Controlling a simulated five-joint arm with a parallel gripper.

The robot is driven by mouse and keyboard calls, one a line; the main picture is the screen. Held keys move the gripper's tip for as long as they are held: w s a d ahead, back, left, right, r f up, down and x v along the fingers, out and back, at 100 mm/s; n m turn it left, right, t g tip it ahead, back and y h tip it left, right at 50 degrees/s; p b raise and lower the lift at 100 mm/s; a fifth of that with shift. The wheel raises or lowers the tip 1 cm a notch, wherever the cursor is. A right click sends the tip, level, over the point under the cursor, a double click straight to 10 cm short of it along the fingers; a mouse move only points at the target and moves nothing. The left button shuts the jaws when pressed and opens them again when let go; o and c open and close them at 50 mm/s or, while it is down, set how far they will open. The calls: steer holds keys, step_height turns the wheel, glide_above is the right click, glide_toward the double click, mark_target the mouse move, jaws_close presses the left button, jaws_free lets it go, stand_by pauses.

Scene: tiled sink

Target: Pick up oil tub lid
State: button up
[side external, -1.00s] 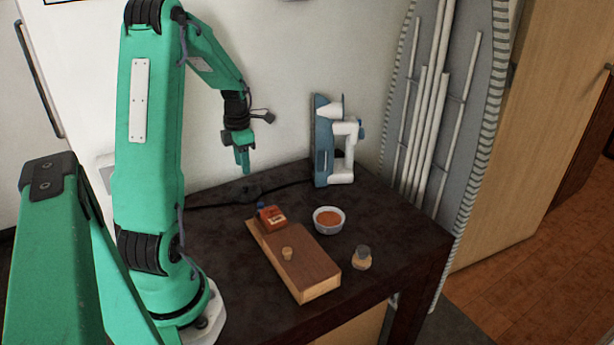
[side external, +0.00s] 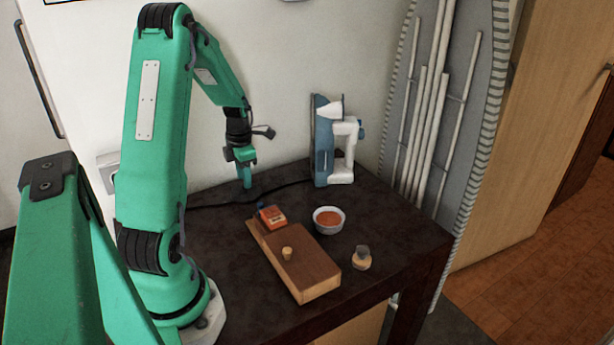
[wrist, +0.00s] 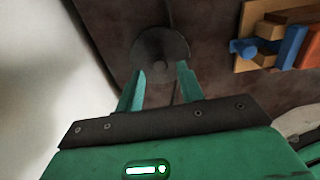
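A dark round lid (wrist: 160,54) with a small raised middle lies on the dark table, and I take it to be the oil tub lid. In the side external view this dark lid (side external: 256,193) is small, near the back wall and partly hidden by my gripper. My gripper (wrist: 159,72) is open, its two green fingers apart and pointing at the lid's near edge. In the side external view my gripper (side external: 246,183) hangs just above the lid. I cannot tell whether the fingertips touch it.
A bowl (side external: 328,228), a small jar (side external: 361,259) and an upright blue iron (side external: 323,150) stand to the right. A cord crosses by the lid; the wall is close behind.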

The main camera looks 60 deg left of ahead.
steer(key=shift+f, duration=1.55)
jaws_close()
